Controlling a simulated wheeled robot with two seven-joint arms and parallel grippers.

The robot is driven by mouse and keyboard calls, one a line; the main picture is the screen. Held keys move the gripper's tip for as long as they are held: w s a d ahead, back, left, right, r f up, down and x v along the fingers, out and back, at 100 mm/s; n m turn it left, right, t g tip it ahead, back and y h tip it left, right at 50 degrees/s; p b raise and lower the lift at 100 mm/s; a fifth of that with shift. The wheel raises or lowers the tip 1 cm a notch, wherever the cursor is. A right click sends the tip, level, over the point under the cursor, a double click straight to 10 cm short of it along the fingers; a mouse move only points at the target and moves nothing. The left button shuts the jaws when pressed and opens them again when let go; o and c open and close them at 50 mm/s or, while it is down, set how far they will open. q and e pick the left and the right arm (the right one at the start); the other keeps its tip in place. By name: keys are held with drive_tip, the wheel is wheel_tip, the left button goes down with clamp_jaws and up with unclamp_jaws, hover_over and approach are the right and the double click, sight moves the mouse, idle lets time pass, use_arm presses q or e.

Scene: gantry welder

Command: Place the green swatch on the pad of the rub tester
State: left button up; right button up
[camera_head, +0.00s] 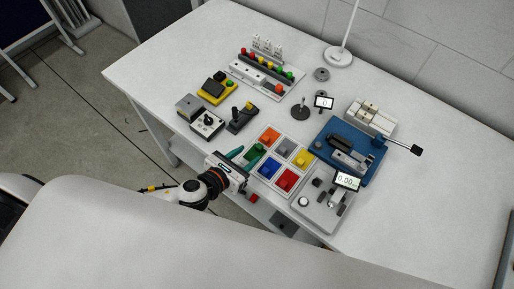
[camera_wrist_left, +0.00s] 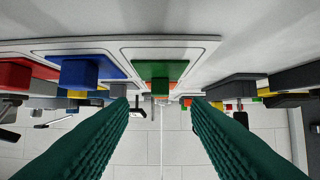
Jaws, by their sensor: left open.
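The green swatch (camera_head: 256,151) is a block on a flat green square in its cell of the color tray, at the cell nearest my left gripper (camera_head: 245,158). In the left wrist view the green swatch (camera_wrist_left: 160,69) is ahead, between the lines of my teal fingers. My left gripper (camera_wrist_left: 161,103) is open and empty, with a gap to the swatch. A blue-based device (camera_head: 345,150) with a black-ended lever stands right of the tray; a grey device (camera_head: 322,205) with a 0.00 display stands in front of it. I cannot tell which is the rub tester, and no pad shows clearly.
The tray also holds orange, grey, yellow, blue (camera_head: 269,168) and red (camera_head: 287,180) swatches. A joystick box (camera_head: 207,124), a black joystick (camera_head: 241,118) and a yellow button box (camera_head: 217,91) stand at left. The table (camera_head: 440,215) is clear at right.

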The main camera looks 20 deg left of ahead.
sight(257, 148)
use_arm(q)
drive_tip(key=shift+p+x, duration=0.5)
drive_tip(key=shift+x, duration=2.3)
clamp_jaws()
